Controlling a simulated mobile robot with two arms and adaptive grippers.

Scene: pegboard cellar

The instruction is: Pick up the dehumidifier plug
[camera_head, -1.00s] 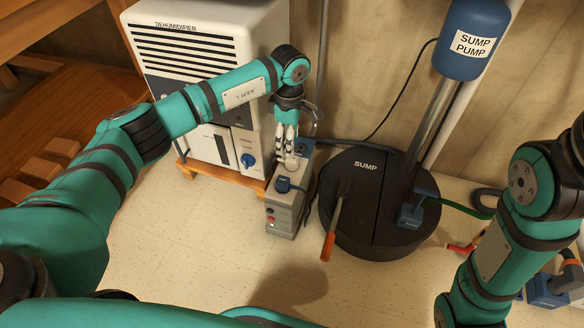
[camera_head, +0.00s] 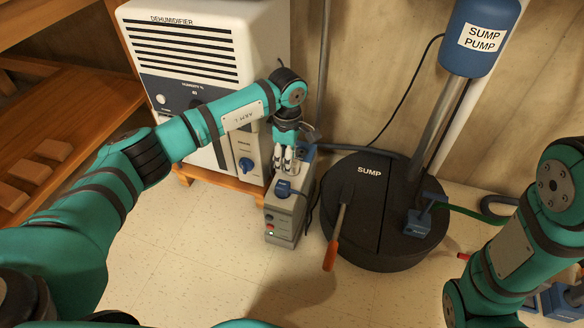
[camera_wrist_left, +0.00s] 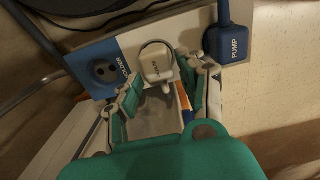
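The dehumidifier plug is a pale plug (camera_wrist_left: 158,64) with a cord loop on top, seated on the grey power strip (camera_head: 284,222) between the dehumidifier and the sump. My left gripper (camera_head: 283,168) points down over the strip's far part and hides most of the plug in the head view. In the left wrist view, the fingers of my left gripper (camera_wrist_left: 164,78) stand on either side of the plug, with small gaps; they look open. Contact is hard to judge. My right arm (camera_head: 515,240) shows at the right, but its gripper is out of view.
A blue plug marked PUMP (camera_wrist_left: 228,42) sits close beside the pale plug. On the other side is a blue-framed socket (camera_wrist_left: 104,72). The dehumidifier (camera_head: 190,45) stands left of the strip. The black sump lid (camera_head: 385,225) with an orange-handled tool (camera_head: 331,252) lies right.

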